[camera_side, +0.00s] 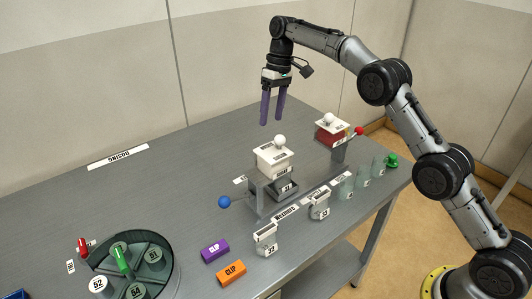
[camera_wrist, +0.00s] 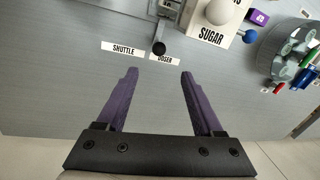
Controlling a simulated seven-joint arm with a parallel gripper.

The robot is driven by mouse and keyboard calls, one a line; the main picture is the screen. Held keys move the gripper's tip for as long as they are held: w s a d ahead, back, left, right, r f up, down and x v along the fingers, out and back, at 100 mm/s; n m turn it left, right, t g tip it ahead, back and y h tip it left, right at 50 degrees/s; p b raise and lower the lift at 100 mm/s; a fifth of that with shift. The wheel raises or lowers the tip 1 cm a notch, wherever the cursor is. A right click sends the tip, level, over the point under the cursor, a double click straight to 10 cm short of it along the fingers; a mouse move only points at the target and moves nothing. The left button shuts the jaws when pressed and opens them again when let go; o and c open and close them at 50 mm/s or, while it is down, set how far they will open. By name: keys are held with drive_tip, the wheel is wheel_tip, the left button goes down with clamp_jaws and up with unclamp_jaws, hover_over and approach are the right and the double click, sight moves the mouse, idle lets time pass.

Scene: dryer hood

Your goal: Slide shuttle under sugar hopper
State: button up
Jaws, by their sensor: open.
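My gripper (camera_side: 271,105) is open and empty, high above the bench behind the hoppers, with its purple fingers pointing down. The fingers also show in the wrist view (camera_wrist: 158,75). The sugar hopper (camera_wrist: 208,30) is a white block marked SUGAR with a white ball on top. In the side view it appears to be the front white block (camera_side: 272,162) on a grey stand with a blue-knobbed lever (camera_side: 224,201). A SHUTTLE label (camera_wrist: 123,48) lies on the bench beside a dark round-ended rod (camera_wrist: 159,47). I cannot tell whether this rod belongs to the shuttle.
A second hopper (camera_side: 333,130) with a red band and red knob stands behind right. Several cups line the front edge, one numbered 32 (camera_side: 265,240). Purple (camera_side: 215,250) and orange (camera_side: 231,273) CLIP blocks lie near a round tray (camera_side: 168,270).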

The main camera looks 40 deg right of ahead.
drive_tip(key=a+f, duration=0.1)
drive_tip(key=f, duration=0.8)
drive_tip(key=a+f, duration=0.1)
drive_tip(key=f, duration=0.4)
drive_tip(key=shift+s+a+f, duration=0.1)
drive_tip(key=shift+s+a, duration=0.05)
drive_tip(key=shift+a, duration=0.2)
clamp_jaws()
idle(0.9)
